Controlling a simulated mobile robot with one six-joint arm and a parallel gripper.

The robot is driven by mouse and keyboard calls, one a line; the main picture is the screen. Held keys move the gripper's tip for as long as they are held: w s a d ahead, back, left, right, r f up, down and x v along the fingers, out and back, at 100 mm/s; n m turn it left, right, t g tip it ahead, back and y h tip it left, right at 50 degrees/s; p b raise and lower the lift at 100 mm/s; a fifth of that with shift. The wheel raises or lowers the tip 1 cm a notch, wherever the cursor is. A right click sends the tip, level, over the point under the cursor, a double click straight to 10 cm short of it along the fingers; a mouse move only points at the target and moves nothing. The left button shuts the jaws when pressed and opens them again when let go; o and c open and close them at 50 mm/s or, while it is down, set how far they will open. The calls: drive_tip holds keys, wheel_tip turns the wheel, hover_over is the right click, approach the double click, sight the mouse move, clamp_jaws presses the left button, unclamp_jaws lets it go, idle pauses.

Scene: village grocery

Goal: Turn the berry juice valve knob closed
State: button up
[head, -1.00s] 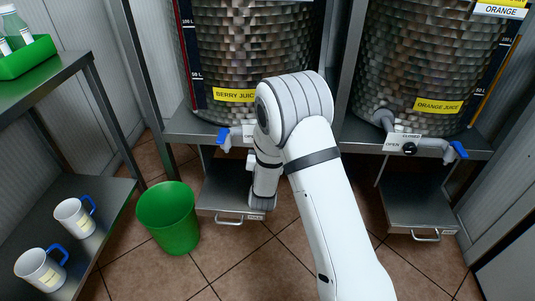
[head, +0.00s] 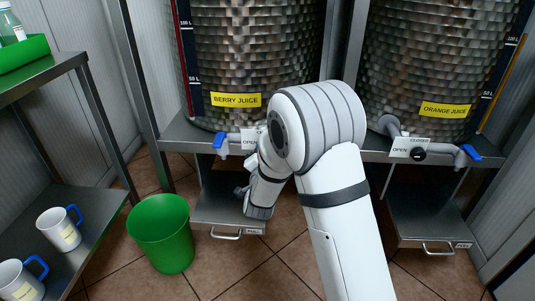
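The berry juice tank (head: 255,45) stands at the back with a yellow label (head: 236,100). Below it a grey valve pipe with a blue-tipped spout (head: 220,140) points left. A white plate (head: 250,141) reading OPEN shows in part beside my arm. The berry juice knob and the rest of that plate are hidden behind my arm. My arm reaches up from the bottom, bends at a large elbow and drops to the wrist in front of the berry valve. My gripper's fingers cannot be made out, and whether they touch the knob is hidden.
The orange juice tank (head: 430,60) on the right has its own black knob (head: 418,154). A green bin (head: 160,232) stands on the floor at left. Pull-out trays (head: 218,205) sit under the tanks. A shelf at left holds white mugs (head: 59,230).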

drive_tip(key=shift+r, duration=0.1)
idle(0.3)
drive_tip(key=o, duration=1)
drive_tip(key=s, duration=0.2)
drive_tip(key=s+p, duration=0.1)
drive_tip(key=s, duration=0.2)
drive_tip(key=s+p, duration=0.1)
drive_tip(key=s, duration=0.1)
drive_tip(key=shift+s+a+f, duration=0.15)
drive_tip(key=shift+s+f, duration=0.2)
